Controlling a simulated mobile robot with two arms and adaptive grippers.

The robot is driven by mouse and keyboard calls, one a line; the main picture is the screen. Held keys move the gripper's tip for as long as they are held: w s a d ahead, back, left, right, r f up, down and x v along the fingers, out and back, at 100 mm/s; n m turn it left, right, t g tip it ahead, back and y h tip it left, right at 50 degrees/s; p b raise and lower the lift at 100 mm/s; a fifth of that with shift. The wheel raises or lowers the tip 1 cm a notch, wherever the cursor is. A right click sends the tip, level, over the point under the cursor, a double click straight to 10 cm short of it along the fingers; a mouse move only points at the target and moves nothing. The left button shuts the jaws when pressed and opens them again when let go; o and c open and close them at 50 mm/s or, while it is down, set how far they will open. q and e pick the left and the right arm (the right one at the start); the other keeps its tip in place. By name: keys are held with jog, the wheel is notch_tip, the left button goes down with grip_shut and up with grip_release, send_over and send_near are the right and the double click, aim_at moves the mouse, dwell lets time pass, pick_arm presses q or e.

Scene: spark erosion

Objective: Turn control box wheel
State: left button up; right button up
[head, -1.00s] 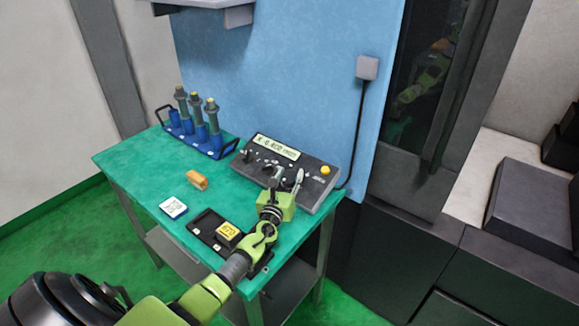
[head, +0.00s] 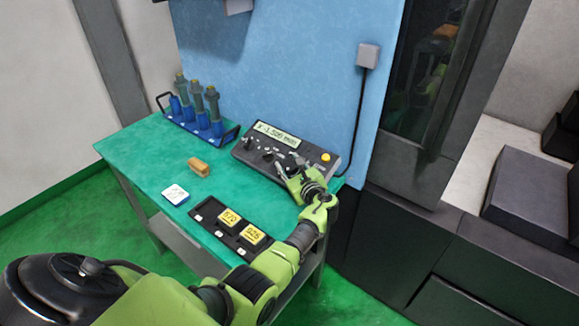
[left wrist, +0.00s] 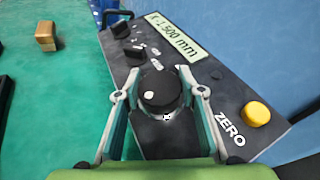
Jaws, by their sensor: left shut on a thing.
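The control box (head: 252,160) is a dark grey unit at the back of the green table. It has a lit display (left wrist: 178,38), several black knobs and a yellow button (left wrist: 256,113) beside the word ZERO. The display reads about -1.500 mm in the left wrist view. The wheel (left wrist: 160,88) is a round black knob with a small white mark, at the box's near side. My left gripper (head: 290,174) is shut on the wheel, one finger on each side. In the head view the gripper hides most of the wheel. My right gripper is out of view.
A black tray (head: 204,216) with two yellow labelled blocks lies near the front edge. A white tile (head: 175,194) and an orange-brown block (head: 198,167) lie left of it. A blue rack (head: 183,121) holds several tools. A cable runs right of the box.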

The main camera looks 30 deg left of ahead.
pick_arm(q)
jog(key=shift+n+g, duration=0.3)
jog(key=o, duration=1.1)
jog(key=v, duration=1.2)
